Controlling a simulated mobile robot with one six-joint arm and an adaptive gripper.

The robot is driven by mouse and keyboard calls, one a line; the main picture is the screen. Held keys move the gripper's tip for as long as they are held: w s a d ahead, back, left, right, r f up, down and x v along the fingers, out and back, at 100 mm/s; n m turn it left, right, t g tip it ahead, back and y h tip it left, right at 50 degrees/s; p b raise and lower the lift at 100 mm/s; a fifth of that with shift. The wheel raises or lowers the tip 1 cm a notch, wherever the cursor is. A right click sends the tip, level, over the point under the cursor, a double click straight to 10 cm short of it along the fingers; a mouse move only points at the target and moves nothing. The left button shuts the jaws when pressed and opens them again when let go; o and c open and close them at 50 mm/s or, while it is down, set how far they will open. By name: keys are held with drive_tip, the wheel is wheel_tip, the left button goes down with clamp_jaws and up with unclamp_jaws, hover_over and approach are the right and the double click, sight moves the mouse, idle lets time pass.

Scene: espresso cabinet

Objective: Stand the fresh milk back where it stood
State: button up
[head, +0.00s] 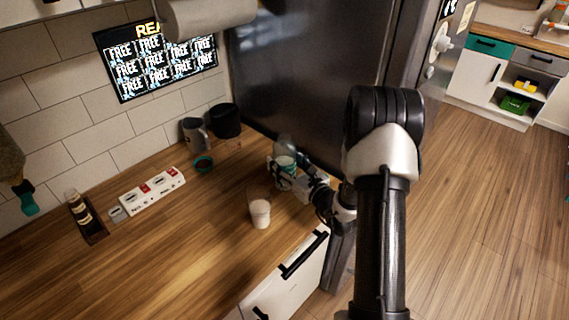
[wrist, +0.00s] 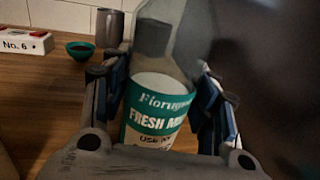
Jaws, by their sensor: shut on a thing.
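The fresh milk (head: 285,160) is a clear bottle with a teal and white label, near the counter's right end in the head view. It also fills the middle of the wrist view (wrist: 156,118), where its label reads "FRESH" and white milk shows inside. My gripper (head: 280,175) is shut on the bottle, with one finger on each side of it in the wrist view (wrist: 160,95). The bottle looks close to upright. Its base is hidden, so I cannot tell whether it touches the counter.
A glass of milk (head: 260,213) stands on the counter nearby. A grey cup (head: 194,134), a dark canister (head: 225,120) and a small teal bowl (head: 203,164) stand near the wall. A dark tall panel (head: 300,70) rises behind the bottle. The front-left wooden counter (head: 150,260) is clear.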

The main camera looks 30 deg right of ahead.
drive_tip(key=shift+r, duration=0.2)
drive_tip(key=o, duration=1.4)
drive_tip(key=shift+f, duration=0.2)
drive_tip(key=shift+r, duration=0.15)
drive_tip(key=shift+s, duration=0.35)
drive_tip(key=s, duration=0.3)
drive_tip(key=s+d+p, duration=0.1)
drive_tip(key=s, duration=0.3)
drive_tip(key=s+p, duration=0.1)
drive_tip(key=s, duration=0.3)
drive_tip(key=shift+s+d, duration=0.15)
drive_tip(key=shift+d, duration=0.2)
